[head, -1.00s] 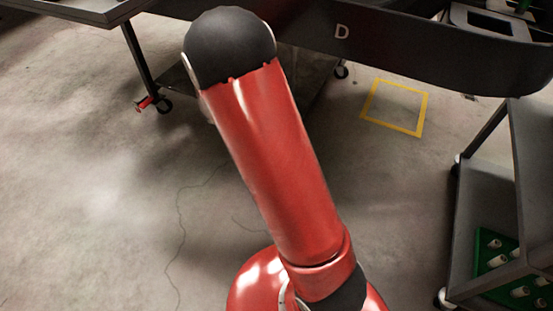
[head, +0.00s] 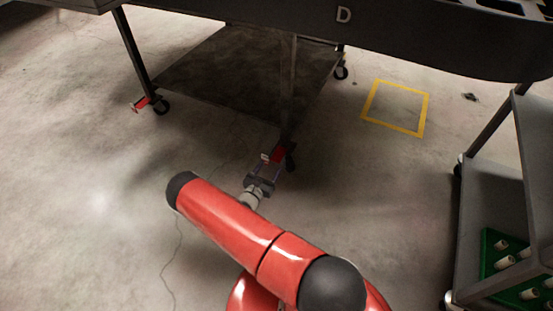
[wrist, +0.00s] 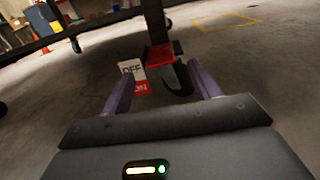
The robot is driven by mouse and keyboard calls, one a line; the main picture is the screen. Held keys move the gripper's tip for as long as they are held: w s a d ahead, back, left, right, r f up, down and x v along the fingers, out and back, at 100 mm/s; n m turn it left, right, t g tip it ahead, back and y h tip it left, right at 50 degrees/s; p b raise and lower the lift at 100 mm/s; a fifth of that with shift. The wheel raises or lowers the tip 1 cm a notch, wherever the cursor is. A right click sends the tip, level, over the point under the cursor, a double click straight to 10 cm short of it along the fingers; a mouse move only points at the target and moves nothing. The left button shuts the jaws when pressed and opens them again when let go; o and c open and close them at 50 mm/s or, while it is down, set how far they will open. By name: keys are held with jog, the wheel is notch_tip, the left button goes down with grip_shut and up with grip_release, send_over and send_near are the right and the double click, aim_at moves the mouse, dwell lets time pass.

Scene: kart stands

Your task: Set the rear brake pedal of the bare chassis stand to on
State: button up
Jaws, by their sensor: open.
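A dark stand with the letter D on its side panel (head: 400,32) fills the top of the head view. Its near leg ends in a caster with a red pedal (head: 278,154). In the wrist view this pedal (wrist: 160,56) sits at the foot of the leg, beside a small label (wrist: 134,75) with white OFF above red ON. The pedal is about level with the OFF part. The dark caster wheel (wrist: 177,80) is below it. My gripper (head: 265,173) is low over the floor, just in front of the pedal; its fingers (wrist: 162,88) are open and empty, spread either side of it.
Another red pedal (head: 141,104) is on the far left caster. A lower shelf (head: 235,70) spans the stand's legs. A grey cart (head: 480,200) with a green tray (head: 489,257) stands at right. A yellow floor square (head: 378,126) is empty. Floor at left is clear.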

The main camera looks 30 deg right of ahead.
aim_at(276, 158)
jog(key=x, duration=0.7)
jog(key=shift+b, duration=0.3)
